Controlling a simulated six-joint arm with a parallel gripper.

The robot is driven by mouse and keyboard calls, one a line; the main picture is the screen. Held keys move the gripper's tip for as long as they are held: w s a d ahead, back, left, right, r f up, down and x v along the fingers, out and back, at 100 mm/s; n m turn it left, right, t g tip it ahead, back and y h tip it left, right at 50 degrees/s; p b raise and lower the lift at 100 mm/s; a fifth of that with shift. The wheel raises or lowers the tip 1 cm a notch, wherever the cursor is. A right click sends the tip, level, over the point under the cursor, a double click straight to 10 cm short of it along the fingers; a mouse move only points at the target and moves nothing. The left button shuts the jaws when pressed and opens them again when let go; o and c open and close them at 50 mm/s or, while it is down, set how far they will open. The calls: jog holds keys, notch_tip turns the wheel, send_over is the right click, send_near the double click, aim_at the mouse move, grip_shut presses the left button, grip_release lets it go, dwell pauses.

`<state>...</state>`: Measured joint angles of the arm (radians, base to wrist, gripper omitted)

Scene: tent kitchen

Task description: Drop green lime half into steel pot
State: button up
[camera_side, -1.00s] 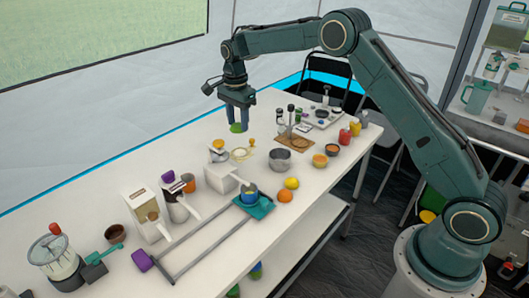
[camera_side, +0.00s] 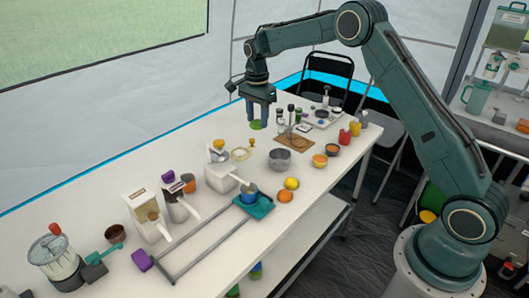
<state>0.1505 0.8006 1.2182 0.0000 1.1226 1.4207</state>
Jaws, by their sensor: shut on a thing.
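The green lime half (camera_side: 256,125) is between the fingertips of my gripper (camera_side: 258,118), low over the far part of the white table. My gripper points down and is shut on the lime half, which shows below the fingers. The steel pot (camera_side: 280,159) stands on the table, nearer the camera and a little to the right of my gripper. The pot's inside is partly visible and looks dark; I cannot tell what it holds.
A wooden board (camera_side: 294,142) with bottles stands just behind the pot. Orange and dark bowls (camera_side: 320,160) are to its right. A lemon (camera_side: 292,183) and an orange (camera_side: 285,196) lie in front. A white juicer (camera_side: 221,172) stands to the left.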

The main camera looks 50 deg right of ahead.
jog(key=s+d, duration=0.4)
jog(key=d, duration=0.3)
jog(key=shift+s+d+f, duration=0.3)
jog(key=shift+s+f, duration=0.05)
jog(key=shift+f, duration=0.1)
jog(key=shift+f, duration=2.9)
jog(key=o, duration=0.9)
